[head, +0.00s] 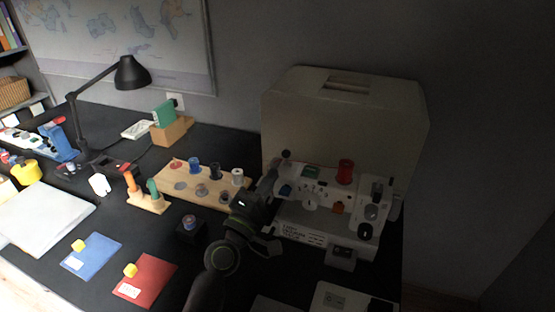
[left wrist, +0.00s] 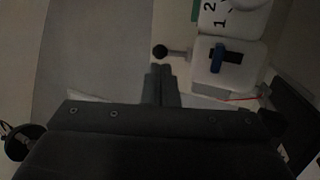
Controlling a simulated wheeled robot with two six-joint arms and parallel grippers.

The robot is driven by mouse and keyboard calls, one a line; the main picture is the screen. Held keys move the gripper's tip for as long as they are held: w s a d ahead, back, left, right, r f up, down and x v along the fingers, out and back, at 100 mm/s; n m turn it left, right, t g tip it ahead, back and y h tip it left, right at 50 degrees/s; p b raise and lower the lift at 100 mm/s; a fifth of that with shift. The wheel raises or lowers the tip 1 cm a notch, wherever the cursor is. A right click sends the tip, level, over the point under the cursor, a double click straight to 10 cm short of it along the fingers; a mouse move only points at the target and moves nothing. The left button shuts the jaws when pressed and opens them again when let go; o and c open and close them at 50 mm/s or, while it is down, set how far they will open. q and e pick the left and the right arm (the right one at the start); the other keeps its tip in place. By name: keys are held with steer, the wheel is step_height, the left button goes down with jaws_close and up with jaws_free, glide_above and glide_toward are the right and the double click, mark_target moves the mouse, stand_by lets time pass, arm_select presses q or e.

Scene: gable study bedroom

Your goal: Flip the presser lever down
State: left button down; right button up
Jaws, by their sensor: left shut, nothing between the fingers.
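A pale sewing-machine-like unit (head: 300,236) with several controls stands at the right of the desk. A small black ball (head: 286,154), which looks like the tip of the presser lever, shows at its left end. In the left wrist view the black ball (left wrist: 159,51) sits on a short grey rod beside a white block (left wrist: 202,72) with a blue slider. My left gripper (head: 274,172) is shut and empty at the unit's left end. Its fingertips (left wrist: 159,70) show just below the ball in the wrist view; contact is unclear. My right gripper is out of view.
A large cream cover (head: 345,110) stands behind the unit. A wooden board with pegs (head: 205,190) lies left of my arm. A red card (head: 146,280) and a blue card (head: 90,256) lie at the front left. A black lamp (head: 130,75) stands further back.

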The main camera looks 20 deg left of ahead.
mark_target(287, 157)
arm_select(q)
steer(key=shift+p+x, duration=0.4)
steer(key=shift+x, duration=1.55)
